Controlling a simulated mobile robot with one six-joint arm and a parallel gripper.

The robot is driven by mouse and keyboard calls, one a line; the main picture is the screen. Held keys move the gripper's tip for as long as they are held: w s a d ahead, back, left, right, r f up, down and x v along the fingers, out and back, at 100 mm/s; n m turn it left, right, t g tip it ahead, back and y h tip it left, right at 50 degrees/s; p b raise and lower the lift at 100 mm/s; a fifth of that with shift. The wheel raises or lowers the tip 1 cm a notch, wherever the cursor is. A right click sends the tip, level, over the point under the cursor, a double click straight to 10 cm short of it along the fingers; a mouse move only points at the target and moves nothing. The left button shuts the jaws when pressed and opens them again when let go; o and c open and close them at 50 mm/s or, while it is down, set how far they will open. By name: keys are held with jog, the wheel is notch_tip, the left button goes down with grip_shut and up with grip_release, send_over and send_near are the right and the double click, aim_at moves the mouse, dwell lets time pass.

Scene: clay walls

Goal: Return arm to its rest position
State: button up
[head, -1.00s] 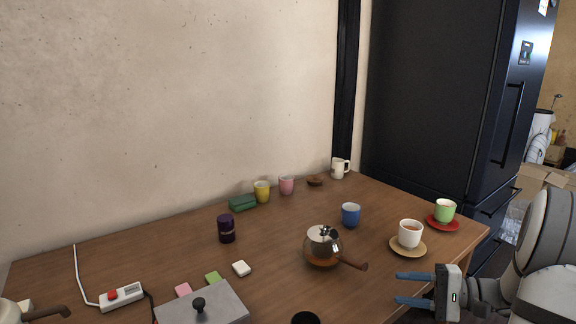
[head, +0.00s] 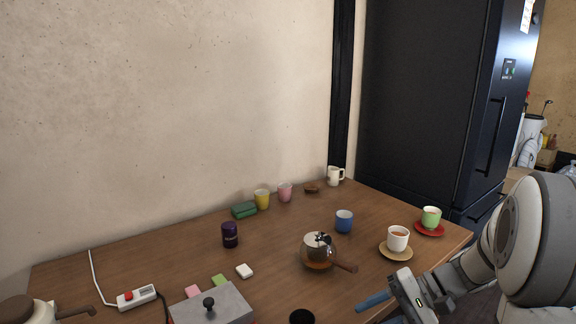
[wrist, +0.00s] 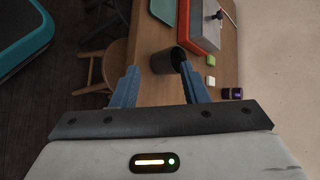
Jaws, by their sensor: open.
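My gripper (wrist: 160,88) is open and empty; its two blue fingers stand apart in the wrist view. In the head view one blue finger shows at the front right of the wooden table (head: 120,270), near its edge. My arm is bent at the right side of the head view. In the wrist view a dark cup (wrist: 168,61) shows beyond and between the fingers, apart from them. The same dark cup (head: 302,317) is at the bottom of the head view.
A glass teapot (head: 318,250), a white cup (head: 398,240) on a tan saucer and a green cup (head: 431,217) on a red saucer stand on the table's right part. A grey box (head: 212,305) and a power strip (head: 137,297) are at front left. A dark fridge (head: 430,100) stands behind.

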jog(key=s+a+r+n+t+h+p, duration=0.1)
jog(key=s+r+n+h+p, duration=0.1)
jog(key=s+r+h+p, duration=0.3)
jog(key=s+a+r+n+t+h+p, duration=0.1)
jog(key=s+r+n+h+p, duration=0.2)
jog(key=s+r+h+p, duration=0.3)
notch_tip(320, 180, up, 5)
jog(key=p, duration=0.3)
jog(key=shift+r, duration=0.2)
